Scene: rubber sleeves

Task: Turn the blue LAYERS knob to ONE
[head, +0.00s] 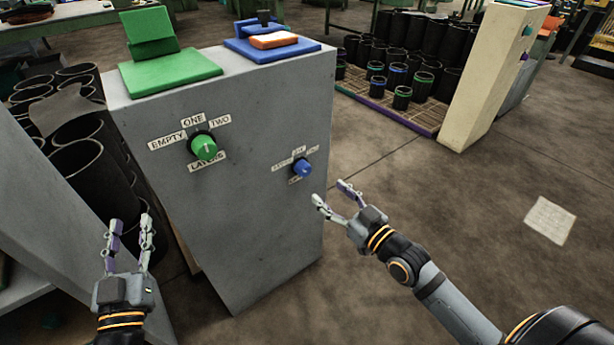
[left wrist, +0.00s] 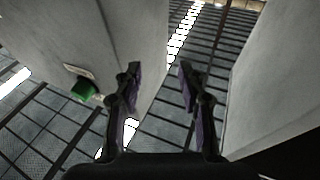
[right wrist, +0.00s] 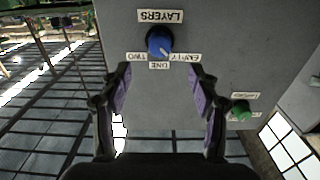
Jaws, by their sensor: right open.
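The blue LAYERS knob (head: 302,168) is on the right of the grey cabinet's front face. In the right wrist view the knob (right wrist: 158,40) appears upside down, with LAYERS above, TWO at left, ONE below and EMPTY at right. Its white mark points to the lower right, toward the EMPTY side. My right gripper (head: 331,193) is open and empty, in front of the knob and apart from it; its fingers (right wrist: 160,92) are spread in its wrist view. My left gripper (head: 130,228) is open and empty, to the left of the cabinet front.
A green knob (head: 204,147) with similar labels is on the left of the same cabinet (head: 250,215). Green (head: 170,70) and blue (head: 270,48) fixtures stand on top. Black sleeves (head: 75,160) are at left, more on a rack behind. The floor at right is clear except for a paper (head: 550,219).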

